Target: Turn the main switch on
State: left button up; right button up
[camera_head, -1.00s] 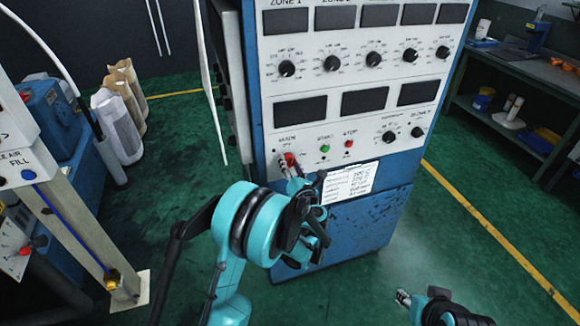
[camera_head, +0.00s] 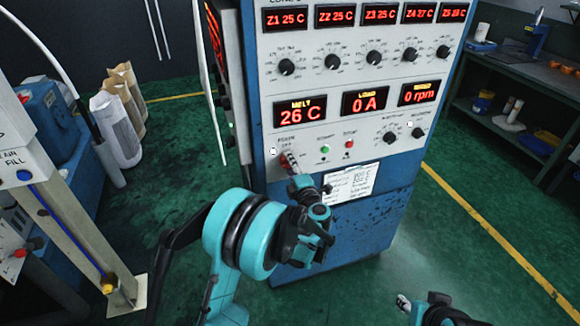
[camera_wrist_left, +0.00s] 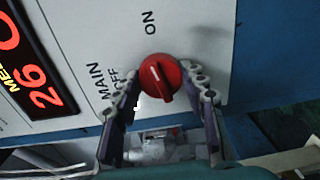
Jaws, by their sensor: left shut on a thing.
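The main switch is a red rotary knob (camera_wrist_left: 160,80) on the white panel of the blue cabinet. Its white mark points roughly towards the printed ON, away from OFF. My left gripper (camera_wrist_left: 157,97) has its two fingers on either side of the knob and is shut on it. In the head view the left gripper (camera_head: 290,163) reaches the panel's lower left and mostly covers the knob. The panel's displays (camera_head: 365,101) are lit red. My right gripper (camera_head: 404,302) is low at the right, away from the cabinet, and its opening is unclear.
A green button (camera_head: 325,149) and a red button (camera_head: 349,144) sit just right of the switch. A paper label (camera_head: 350,183) is below them. A white-topped machine (camera_head: 25,150) stands at the left, a workbench (camera_head: 515,80) at the right. Green floor is clear right of the cabinet.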

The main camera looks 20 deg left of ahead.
pick_arm(q)
jog(key=shift+m, duration=1.2)
jog(key=o, duration=1.2)
jog(key=shift+c, duration=0.2)
jog(key=v, duration=1.2)
jog(key=shift+w+d, duration=0.1)
jog(key=shift+d, duration=0.05)
